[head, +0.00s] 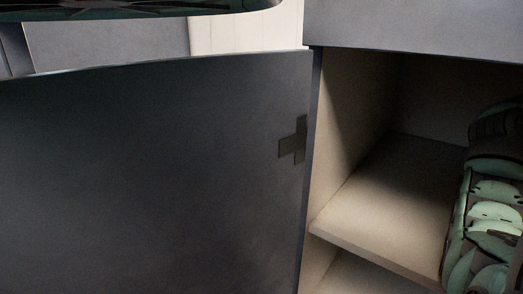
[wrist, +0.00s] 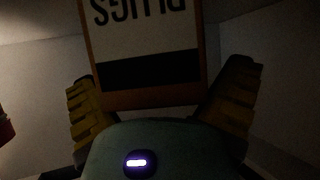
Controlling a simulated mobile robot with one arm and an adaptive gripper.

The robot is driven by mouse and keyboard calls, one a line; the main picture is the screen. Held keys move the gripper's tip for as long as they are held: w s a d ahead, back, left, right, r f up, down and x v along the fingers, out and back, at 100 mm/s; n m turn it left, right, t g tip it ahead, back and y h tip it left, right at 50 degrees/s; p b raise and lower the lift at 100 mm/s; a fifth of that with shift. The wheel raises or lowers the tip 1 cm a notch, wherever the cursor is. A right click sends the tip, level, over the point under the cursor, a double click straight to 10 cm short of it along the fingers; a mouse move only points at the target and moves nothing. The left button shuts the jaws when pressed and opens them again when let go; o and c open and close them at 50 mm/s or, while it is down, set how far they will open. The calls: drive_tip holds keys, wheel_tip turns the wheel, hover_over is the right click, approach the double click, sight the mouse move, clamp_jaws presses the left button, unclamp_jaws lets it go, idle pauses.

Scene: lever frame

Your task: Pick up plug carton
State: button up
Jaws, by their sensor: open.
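The plug carton (wrist: 150,72) shows in the wrist view, straight ahead of my gripper. It has an orange-brown border, a pale panel with upside-down dark lettering that reads like "PLUGS", and a black band. My gripper (wrist: 165,95) is open, with one ridged yellowish finger on each side of the carton's near end. I cannot tell whether either finger touches it. The carton's far end is cut off by the top of the frame. In the head view the carton and gripper are not seen; my arm (head: 490,215) reaches into the cabinet at the right.
The open cabinet has a pale shelf (head: 375,215) and side walls. A dark grey door (head: 150,170) stands open at the left, with a hinge by the cabinet edge. In the wrist view a dark reddish object (wrist: 5,128) shows at the left edge.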

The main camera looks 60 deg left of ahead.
drive_tip(key=c, duration=1.4)
drive_tip(key=shift+a, duration=0.1)
drive_tip(key=shift+r+p, duration=0.45)
drive_tip(key=shift+p, duration=0.1)
drive_tip(key=r+p, duration=0.3)
drive_tip(key=p, duration=0.1)
drive_tip(key=shift+s+a+r, duration=0.15)
drive_tip(key=shift+s+a, duration=0.15)
drive_tip(key=shift+s, duration=0.1)
drive_tip(key=s+a+p, duration=0.9)
drive_tip(key=s, duration=0.5)
drive_tip(key=shift+s+f, duration=0.25)
